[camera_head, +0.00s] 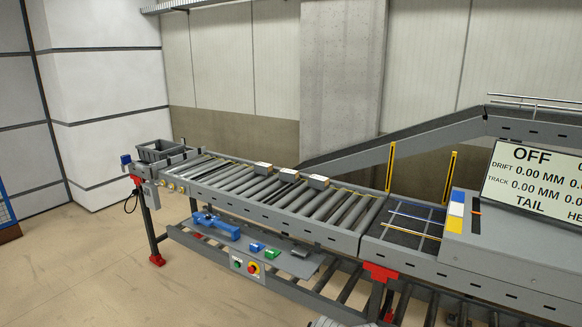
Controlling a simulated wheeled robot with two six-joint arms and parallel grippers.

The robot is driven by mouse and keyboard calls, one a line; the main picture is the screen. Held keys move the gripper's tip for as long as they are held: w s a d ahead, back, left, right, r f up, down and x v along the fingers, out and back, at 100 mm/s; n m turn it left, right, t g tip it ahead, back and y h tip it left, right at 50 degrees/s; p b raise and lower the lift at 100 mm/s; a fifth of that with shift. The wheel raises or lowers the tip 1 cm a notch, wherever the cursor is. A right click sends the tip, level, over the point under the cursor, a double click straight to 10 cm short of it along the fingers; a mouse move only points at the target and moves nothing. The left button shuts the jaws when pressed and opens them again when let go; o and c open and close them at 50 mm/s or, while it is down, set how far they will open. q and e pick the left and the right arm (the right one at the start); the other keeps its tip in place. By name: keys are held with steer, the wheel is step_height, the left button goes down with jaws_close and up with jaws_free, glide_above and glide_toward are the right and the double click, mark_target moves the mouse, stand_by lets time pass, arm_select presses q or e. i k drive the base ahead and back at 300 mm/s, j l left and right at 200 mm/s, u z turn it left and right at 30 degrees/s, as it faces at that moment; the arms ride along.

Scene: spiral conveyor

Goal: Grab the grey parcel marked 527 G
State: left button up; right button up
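Several small box-like parcels sit in a row on the far side of the roller conveyor (225,186). One is at the left (263,168), a darker one is in the middle (289,175), and one is at the right (319,182). They have pale tops with dark marks too small to read, so I cannot tell which is marked 527 G.
A dark grey bin (160,150) stands at the conveyor's left end. A lower shelf (190,237) holds a blue tool (215,226) and small blue, green and grey items. A control box (246,266) hangs at the front. A display (535,180) reads OFF. Open floor lies at left.

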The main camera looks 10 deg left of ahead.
mark_target(319, 183)
steer(key=i+j+u, duration=0.1)
steer(key=i+j, duration=0.15)
steer(key=i, duration=0.5)
steer(key=i+j+u, duration=0.15)
steer(key=i, duration=0.55)
steer(key=i+j+u, duration=0.1)
steer(key=i, duration=0.65)
steer(key=i+j, duration=0.1)
steer(key=j, duration=0.3)
steer(key=i+j, duration=0.15)
steer(key=j, duration=0.25)
steer(key=i+j+z, duration=0.1)
steer(key=j, duration=0.3)
steer(key=j+z, duration=0.5)
steer(key=j, duration=0.55)
steer(key=k, duration=0.05)
